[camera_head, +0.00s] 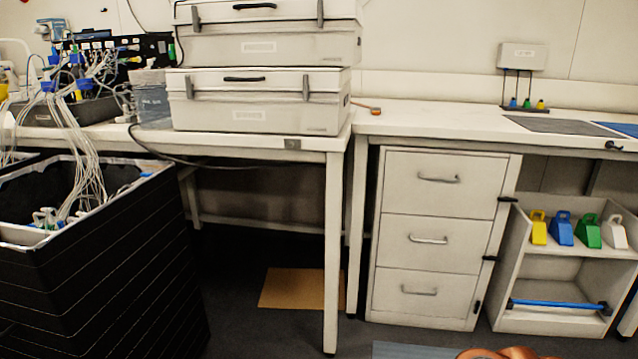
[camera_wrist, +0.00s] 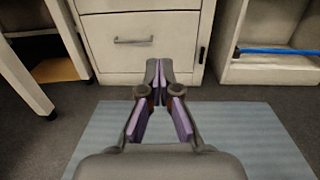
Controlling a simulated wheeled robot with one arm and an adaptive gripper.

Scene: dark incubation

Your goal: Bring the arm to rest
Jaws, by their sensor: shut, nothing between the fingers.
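My gripper (camera_wrist: 155,72) shows in the wrist view, with its fingertips together and nothing between them. It is in front of the white drawer cabinet (camera_wrist: 133,45) and appears over a grey-blue floor mat (camera_wrist: 260,135). In the head view the gripper itself does not show. A copper-coloured rounded part, seemingly of my own arm, shows at the bottom edge there.
The drawer cabinet also shows in the head view (camera_head: 437,240), beside an open shelf (camera_head: 560,265) with coloured holders. White benches (camera_head: 440,122) run along the wall, with stacked cases (camera_head: 258,100). A black crate (camera_head: 100,270) with cables stands left. A brown board (camera_head: 300,288) lies underneath.

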